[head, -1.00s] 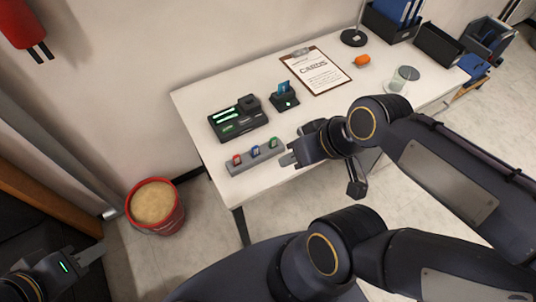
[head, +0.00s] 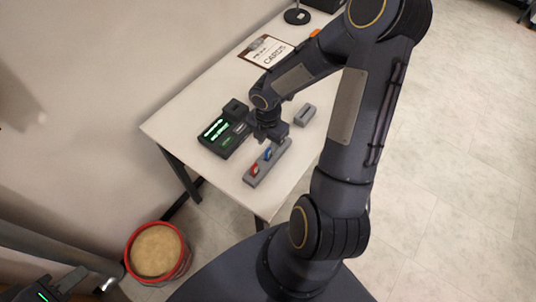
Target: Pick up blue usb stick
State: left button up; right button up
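The blue usb stick (head: 268,154) stands in a long grey holder (head: 259,174) near the front edge of the white table. A red usb stick (head: 254,169) stands in the same holder, closer to its near end. My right gripper (head: 277,138) points down over the far end of the holder, just beyond the blue stick. The arm and gripper hide that end, and no green stick shows. Its fingers are too small and dark to tell open from shut. My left gripper (head: 68,281) is at the lower left, away from the table, partly cut off.
A black device with green lit displays (head: 215,129) stands left of the holder. A small grey slotted block (head: 305,114) is to the right. A clipboard (head: 267,50) lies further back. A red-rimmed bucket (head: 158,252) stands on the floor. My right arm covers much of the table's right side.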

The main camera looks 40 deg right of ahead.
aim_at(268, 149)
notch_tip(268, 149, down, 6)
jog(key=shift+d+r, duration=0.1)
jog(key=shift+r, duration=0.1)
grip_shut()
